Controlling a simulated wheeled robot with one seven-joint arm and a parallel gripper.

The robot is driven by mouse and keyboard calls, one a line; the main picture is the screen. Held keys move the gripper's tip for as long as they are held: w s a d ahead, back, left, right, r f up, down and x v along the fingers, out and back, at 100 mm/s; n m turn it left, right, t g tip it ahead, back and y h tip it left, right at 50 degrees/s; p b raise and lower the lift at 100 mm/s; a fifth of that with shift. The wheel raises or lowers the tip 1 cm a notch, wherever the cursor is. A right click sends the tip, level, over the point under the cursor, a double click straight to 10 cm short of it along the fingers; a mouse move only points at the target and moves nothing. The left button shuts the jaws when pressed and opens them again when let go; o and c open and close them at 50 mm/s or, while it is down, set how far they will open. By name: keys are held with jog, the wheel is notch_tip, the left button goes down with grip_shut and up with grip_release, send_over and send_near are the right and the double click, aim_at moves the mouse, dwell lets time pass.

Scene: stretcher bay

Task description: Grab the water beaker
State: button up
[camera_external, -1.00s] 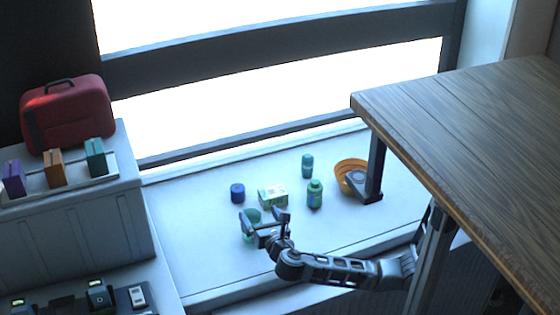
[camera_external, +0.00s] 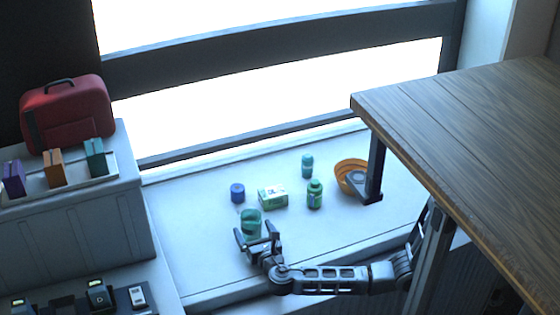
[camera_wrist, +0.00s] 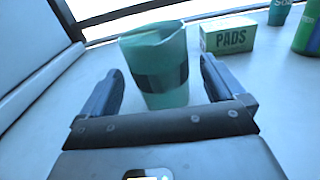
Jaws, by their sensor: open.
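The water beaker is a teal cup (camera_external: 251,221) with a dark band, upright on the white sill. It also shows in the wrist view (camera_wrist: 160,90), standing just beyond and partly between the fingers. My gripper (camera_external: 257,240) is open and empty, on the near side of the beaker. In the wrist view my gripper (camera_wrist: 163,95) has one finger to the left and one to the right of the beaker's lower part, with a gap on each side.
A box marked PADS (camera_external: 273,197) stands behind and right of the beaker. A blue jar (camera_external: 237,192), a green bottle (camera_external: 314,194), a teal bottle (camera_external: 307,166) and an orange bowl (camera_external: 343,172) share the sill (camera_external: 205,262). A wooden table (camera_external: 470,130) overhangs at right.

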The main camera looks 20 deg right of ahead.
aim_at(248, 215)
jog(key=w, duration=0.4)
jog(key=shift+w, duration=0.25)
jog(key=c, duration=1.1)
jog(key=shift+r, duration=0.25)
jog(key=shift+r, duration=0.75)
jog(key=shift+d+r, duration=0.15)
jog(key=shift+r, duration=0.45)
jog(key=shift+d+r, duration=0.15)
jog(key=shift+r, duration=0.45)
jog(key=shift+s+d+r+p, duration=0.15)
jog(key=shift+d+r, duration=0.95)
jog(key=shift+d, duration=0.75)
jog(key=shift+d+r+p, duration=0.2)
jog(key=shift+d+r, duration=0.9)
jog(key=shift+d, duration=0.75)
jog(key=shift+s+d+r+p, duration=0.15)
jog(key=shift+d+r, duration=0.95)
jog(key=shift+d, duration=0.75)
